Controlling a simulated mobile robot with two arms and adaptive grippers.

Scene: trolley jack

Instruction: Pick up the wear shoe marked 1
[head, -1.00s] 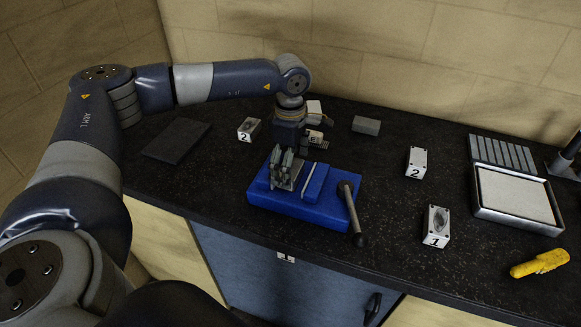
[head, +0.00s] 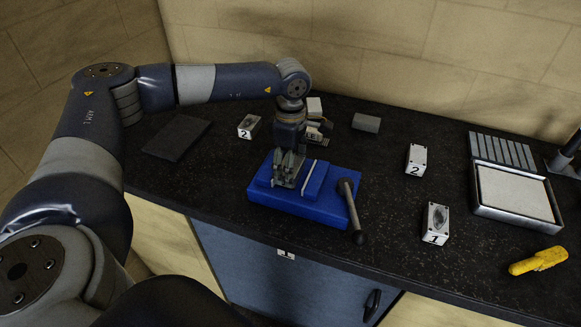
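A light block marked 1 (head: 435,221) with a dark oval on its top stands on the right half of the bench, apart from my grippers. A similar block marked 2 (head: 248,126) with a dark oval stands at the back left. A plainer block marked 2 (head: 416,160) stands behind the block marked 1. I cannot tell from looks alone which kind is the wear shoe. My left gripper (head: 288,172) points down over the blue vise-like fixture (head: 268,203). Its fingers are low at the fixture's jaws, and whether they hold anything is unclear. My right gripper is not in view.
Another labelled block (head: 314,130) is partly hidden behind my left wrist. A grey block (head: 366,123) and a dark flat pad (head: 177,138) lie at the back. A metal-rimmed tray (head: 515,194) and a yellow object (head: 539,261) are at right. The fixture's lever (head: 351,210) sticks out forward.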

